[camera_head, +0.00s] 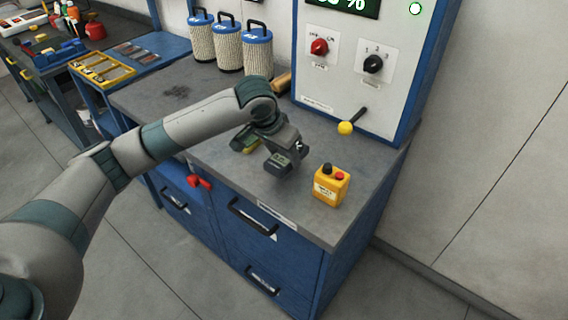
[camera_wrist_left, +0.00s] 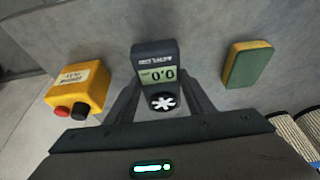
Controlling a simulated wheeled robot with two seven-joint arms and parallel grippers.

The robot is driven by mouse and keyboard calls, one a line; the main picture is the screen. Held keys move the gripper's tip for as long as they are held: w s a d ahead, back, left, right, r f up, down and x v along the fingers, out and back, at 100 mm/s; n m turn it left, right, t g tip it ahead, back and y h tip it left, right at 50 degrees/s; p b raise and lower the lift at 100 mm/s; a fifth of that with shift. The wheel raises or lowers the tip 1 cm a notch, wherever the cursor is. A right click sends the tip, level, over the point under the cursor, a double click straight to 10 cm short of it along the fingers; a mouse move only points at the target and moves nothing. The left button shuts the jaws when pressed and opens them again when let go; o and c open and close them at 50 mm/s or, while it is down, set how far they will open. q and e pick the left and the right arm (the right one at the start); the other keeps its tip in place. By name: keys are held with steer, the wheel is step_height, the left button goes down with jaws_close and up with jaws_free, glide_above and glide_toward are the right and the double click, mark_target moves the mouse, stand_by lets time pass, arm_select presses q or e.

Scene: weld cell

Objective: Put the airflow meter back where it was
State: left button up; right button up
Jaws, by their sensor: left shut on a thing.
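The airflow meter (camera_wrist_left: 155,58) is a dark handheld box with a green display reading 0.0 and a small white fan. My left gripper (camera_wrist_left: 160,103) is shut on it, one finger along each side near the fan end. In the head view the meter (camera_head: 279,161) hangs from my left gripper (camera_head: 284,146) over the grey workbench top (camera_head: 215,142). Whether it touches the bench I cannot tell. My right gripper is not in view.
A yellow button box (camera_head: 331,186) stands right of the meter. A green and yellow pad (camera_wrist_left: 248,64) lies on the other side. Several filter cartridges (camera_head: 228,48) stand behind, beside a control cabinet (camera_head: 340,90). A yellow-ended lever (camera_head: 346,127) is at the cabinet's foot.

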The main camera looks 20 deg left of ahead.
mark_target(281, 158)
arm_select(q)
steer(key=shift+f+p, duration=0.45)
steer(key=shift+f, duration=1.35)
steer(key=o, duration=1.2)
steer(key=shift+f, duration=0.15)
steer(key=shift+s+r, duration=0.1)
steer(key=shift+r, duration=0.35)
steer(key=b+v, duration=0.2)
steer(key=v, duration=0.9)
steer(key=shift+s+r, duration=0.15)
